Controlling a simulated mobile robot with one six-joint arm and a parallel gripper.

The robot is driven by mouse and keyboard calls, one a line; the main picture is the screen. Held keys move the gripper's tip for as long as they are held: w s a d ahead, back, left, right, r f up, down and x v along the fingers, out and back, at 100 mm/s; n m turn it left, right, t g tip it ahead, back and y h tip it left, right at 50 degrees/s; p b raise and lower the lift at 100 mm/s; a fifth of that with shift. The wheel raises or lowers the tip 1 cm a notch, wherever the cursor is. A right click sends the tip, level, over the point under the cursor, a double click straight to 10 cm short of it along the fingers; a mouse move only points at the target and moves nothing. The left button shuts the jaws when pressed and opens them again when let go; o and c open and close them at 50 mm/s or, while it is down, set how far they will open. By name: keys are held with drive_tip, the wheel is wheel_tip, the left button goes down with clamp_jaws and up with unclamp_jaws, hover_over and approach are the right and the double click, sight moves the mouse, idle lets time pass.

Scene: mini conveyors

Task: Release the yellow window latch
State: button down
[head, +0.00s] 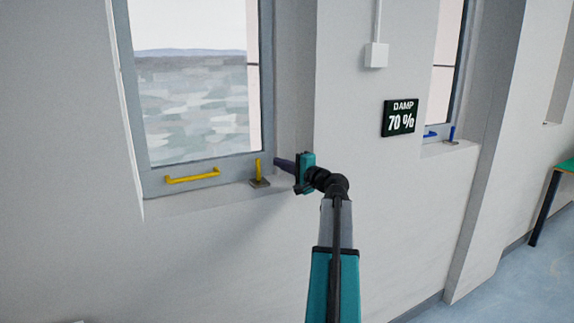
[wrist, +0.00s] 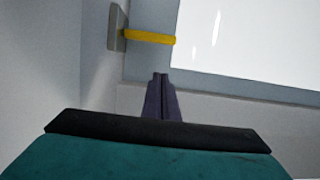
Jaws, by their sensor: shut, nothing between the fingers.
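The yellow window latch (head: 259,168) stands upright on a small grey base plate (head: 260,183) at the right end of the sill of the nearer window. In the wrist view the latch (wrist: 148,37) lies across the picture, with its base plate (wrist: 116,27) at its left end. My gripper (head: 277,163) is just right of the latch in the head view, its fingers pointing left towards it. In the wrist view the dark fingertips (wrist: 161,76) are together and empty. A gap shows between them and the latch, so they do not appear to touch.
A yellow pull handle (head: 192,175) is on the bottom window frame, left of the latch. The wall recess edge is close beside my gripper. A second window with a blue latch (head: 452,133) and a "DAMP 70 %" sign (head: 401,117) are to the right.

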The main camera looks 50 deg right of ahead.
sight(258, 170)
drive_tip(key=shift+w+d+r, duration=0.1)
drive_tip(key=shift+w, duration=0.35)
drive_tip(key=shift+w+a+p, duration=0.2)
drive_tip(key=shift+a+p, duration=0.1)
drive_tip(key=shift+a, duration=0.35)
drive_tip(key=shift+w+a+p, duration=0.25)
drive_tip(key=shift+a+p, duration=0.05)
drive_tip(key=shift+a, duration=0.3)
drive_tip(key=shift+w+a+p, duration=0.2)
drive_tip(key=shift+a+p, duration=0.1)
drive_tip(key=shift+a, duration=0.35)
drive_tip(key=shift+s+d, duration=0.1)
drive_tip(key=shift+s, duration=0.05)
